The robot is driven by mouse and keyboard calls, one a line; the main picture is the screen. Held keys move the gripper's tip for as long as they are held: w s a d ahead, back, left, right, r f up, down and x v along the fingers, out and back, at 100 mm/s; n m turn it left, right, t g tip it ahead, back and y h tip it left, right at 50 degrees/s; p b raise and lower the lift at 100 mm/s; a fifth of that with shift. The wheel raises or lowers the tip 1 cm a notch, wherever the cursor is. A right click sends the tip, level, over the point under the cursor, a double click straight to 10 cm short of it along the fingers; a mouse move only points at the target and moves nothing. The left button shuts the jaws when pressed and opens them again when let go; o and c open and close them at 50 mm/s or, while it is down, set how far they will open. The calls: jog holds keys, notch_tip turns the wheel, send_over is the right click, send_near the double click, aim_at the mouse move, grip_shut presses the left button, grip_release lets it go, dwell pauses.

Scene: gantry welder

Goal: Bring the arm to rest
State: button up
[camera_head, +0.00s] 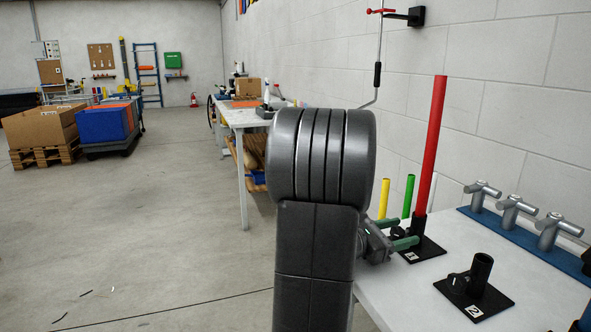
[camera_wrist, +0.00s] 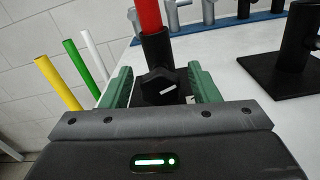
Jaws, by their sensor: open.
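My gripper (camera_head: 398,234) is at the left part of the white table, beside the holder marked 1 (camera_head: 428,247). A tall red tube (camera_head: 435,150) stands upright in that holder. In the wrist view, my gripper's green fingers (camera_wrist: 164,88) are apart, with the black holder and its knob between or just beyond them. The red tube (camera_wrist: 149,15) rises from the holder there. I cannot tell whether the fingers touch the holder. My dark arm blocks much of the middle of the head view.
An empty holder marked 2 (camera_head: 476,285) stands to the right. Yellow (camera_head: 383,197), green (camera_head: 408,196) and white tubes stand behind. Metal fittings (camera_head: 516,211) sit on a blue strip by the wall. A workbench (camera_head: 243,112) lies beyond; the left floor is mostly clear.

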jog(key=n+p, duration=0.5)
jog(key=p, duration=0.2)
jog(key=shift+r+n, duration=0.2)
jog(key=shift+n, duration=0.2)
jog(key=shift+a+f, duration=0.25)
jog(key=shift+a, duration=0.2)
jog(key=shift+s+a, duration=0.25)
jog(key=shift+a, duration=0.35)
